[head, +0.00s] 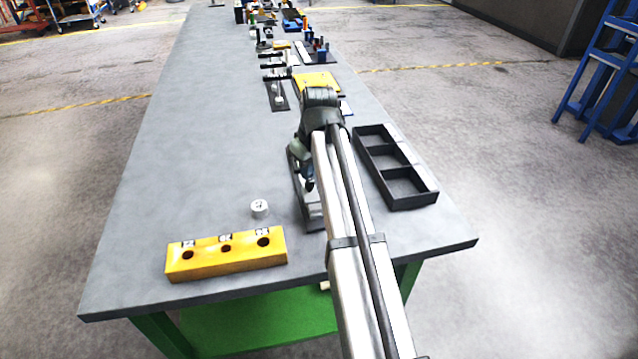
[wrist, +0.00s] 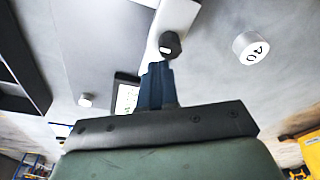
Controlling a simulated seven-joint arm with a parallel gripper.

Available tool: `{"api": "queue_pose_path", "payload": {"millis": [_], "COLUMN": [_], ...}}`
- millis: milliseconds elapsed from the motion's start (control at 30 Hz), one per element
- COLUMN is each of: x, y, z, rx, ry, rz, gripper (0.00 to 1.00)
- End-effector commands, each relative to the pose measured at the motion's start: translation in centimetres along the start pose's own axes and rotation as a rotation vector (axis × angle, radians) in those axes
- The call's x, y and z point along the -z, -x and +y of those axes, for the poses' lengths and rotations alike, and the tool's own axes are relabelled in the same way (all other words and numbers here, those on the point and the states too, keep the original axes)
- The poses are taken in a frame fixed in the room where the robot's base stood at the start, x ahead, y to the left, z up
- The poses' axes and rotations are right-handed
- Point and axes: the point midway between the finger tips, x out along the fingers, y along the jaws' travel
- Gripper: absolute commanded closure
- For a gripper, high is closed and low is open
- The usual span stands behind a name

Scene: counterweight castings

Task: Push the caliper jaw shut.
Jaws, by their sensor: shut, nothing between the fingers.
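The caliper (head: 314,212) seems to be the narrow dark-and-pale piece under my arm in the head view, and my arm hides much of it. In the wrist view a pale bar (wrist: 176,18) with a dark knob (wrist: 170,43) lies just beyond my fingertips. A dark-framed white panel (wrist: 126,98) shows to the left of the fingers. My gripper (wrist: 157,68) is shut and empty, pointing at the pale bar close to the knob. I cannot tell whether it touches. In the head view my gripper (head: 308,182) is low over the caliper.
A yellow block (head: 226,262) with labelled holes stands at the near left. A silver marked cylinder (head: 259,208) stands behind it, also in the wrist view (wrist: 243,44). A black compartment tray (head: 428,196) lies to the right. Several tools fill the far bench; its left side is clear.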

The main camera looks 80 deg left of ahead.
Motion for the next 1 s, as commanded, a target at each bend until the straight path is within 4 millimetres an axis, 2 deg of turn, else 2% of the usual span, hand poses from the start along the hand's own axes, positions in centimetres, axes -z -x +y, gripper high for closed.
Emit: {"api": "queue_pose_path", "payload": {"millis": [700, 1000], "x": [1.2, 1.2], "y": [4.5, 4.8], "z": [0.1, 0.0], "rx": [0.0, 0.0], "ry": [0.0, 0.0], "rz": [0.004, 0.003], "gripper": [1.0, 1.0]}}
